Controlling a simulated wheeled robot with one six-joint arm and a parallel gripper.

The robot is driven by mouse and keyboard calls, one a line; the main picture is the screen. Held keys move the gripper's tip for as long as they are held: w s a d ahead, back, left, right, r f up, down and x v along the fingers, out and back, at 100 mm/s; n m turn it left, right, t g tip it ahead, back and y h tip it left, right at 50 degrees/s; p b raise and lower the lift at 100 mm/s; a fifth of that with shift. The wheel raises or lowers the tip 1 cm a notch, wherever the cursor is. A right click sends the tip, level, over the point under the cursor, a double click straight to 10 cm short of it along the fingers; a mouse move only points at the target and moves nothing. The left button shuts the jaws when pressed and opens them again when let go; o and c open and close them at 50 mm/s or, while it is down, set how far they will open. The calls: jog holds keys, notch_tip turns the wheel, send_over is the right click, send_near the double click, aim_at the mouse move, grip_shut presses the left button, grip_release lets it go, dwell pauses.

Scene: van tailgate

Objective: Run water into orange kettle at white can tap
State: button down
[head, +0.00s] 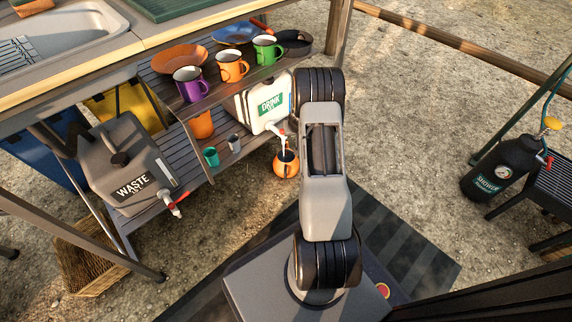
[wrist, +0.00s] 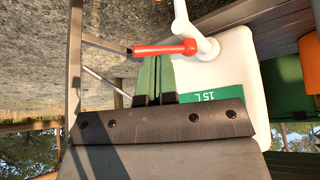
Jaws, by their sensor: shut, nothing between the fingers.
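The white can (head: 258,108), labelled DRINK, stands on the lower shelf. Its white tap (head: 282,136) has a red lever and points down over the orange kettle (head: 286,167). My gripper (wrist: 154,60) has green fingers, shut and empty, with tips at or very near the lever; contact is unclear. In the head view my arm hides the gripper. The kettle is not visible in the wrist view.
A grey WASTE can (head: 125,165) with a red-handled tap stands left. Purple, orange and green mugs (head: 264,50) sit on the shelf above. Small cups (head: 211,156) stand left of the kettle.

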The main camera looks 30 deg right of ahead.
notch_tip(320, 180, down, 5)
jog(key=shift+r, duration=0.15)
dwell(0.4)
dwell(6.2)
